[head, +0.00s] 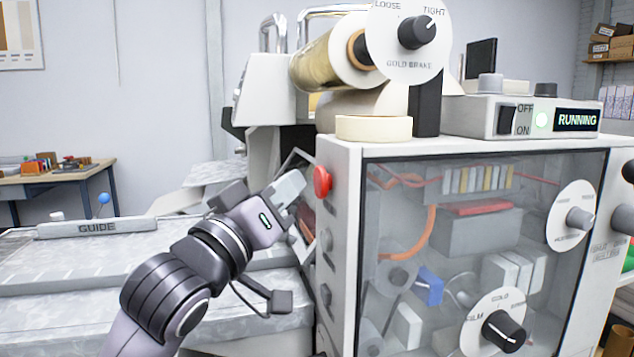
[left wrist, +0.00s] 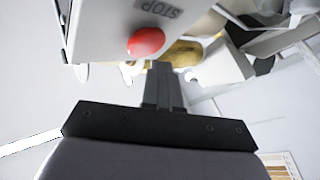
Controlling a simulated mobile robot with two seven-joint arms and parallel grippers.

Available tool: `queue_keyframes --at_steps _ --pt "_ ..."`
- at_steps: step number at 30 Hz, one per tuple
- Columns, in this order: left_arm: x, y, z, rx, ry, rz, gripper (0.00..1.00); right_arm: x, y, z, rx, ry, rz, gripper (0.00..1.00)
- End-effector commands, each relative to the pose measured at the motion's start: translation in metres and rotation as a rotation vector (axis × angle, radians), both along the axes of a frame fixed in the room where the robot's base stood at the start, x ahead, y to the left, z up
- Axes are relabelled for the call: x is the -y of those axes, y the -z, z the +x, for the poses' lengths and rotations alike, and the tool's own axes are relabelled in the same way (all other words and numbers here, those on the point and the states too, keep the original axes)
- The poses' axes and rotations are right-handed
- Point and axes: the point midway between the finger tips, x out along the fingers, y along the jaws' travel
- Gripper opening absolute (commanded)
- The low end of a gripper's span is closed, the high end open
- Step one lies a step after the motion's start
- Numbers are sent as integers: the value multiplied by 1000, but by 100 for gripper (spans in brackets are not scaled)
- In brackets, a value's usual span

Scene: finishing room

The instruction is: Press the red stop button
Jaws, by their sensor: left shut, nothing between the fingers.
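The red stop button (head: 322,181) sticks out from the left side of the machine's white cabinet, near its top corner. It also shows in the left wrist view (left wrist: 146,41), beside the word STOP. My left gripper (head: 296,182) is shut and empty, with its fingertips just left of the button at about the same height. In the left wrist view the closed fingers (left wrist: 163,82) point towards the panel, a little right of and below the button. A small gap seems to separate them; contact cannot be made out. My right gripper is not in view.
A switch box (head: 557,119) on top reads RUNNING with a green lamp. A gold foil roll (head: 325,58) and a GOLD BRAKE dial (head: 400,65) stand above the cabinet. Smaller knobs line the panel below the button. A flat bed with a GUIDE bar (head: 98,228) lies left.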

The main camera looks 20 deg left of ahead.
Motion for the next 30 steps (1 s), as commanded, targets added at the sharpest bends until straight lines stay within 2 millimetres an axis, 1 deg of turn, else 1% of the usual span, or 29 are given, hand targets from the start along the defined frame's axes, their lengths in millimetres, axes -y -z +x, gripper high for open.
queue_keyframes --at_steps 10,18,30 --pt "1 0 0 0 0 -1 0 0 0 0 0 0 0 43" --pt "7 -1 4 0 1 -1 0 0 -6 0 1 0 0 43" --pt "8 0 5 0 0 0 0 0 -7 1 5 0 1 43"
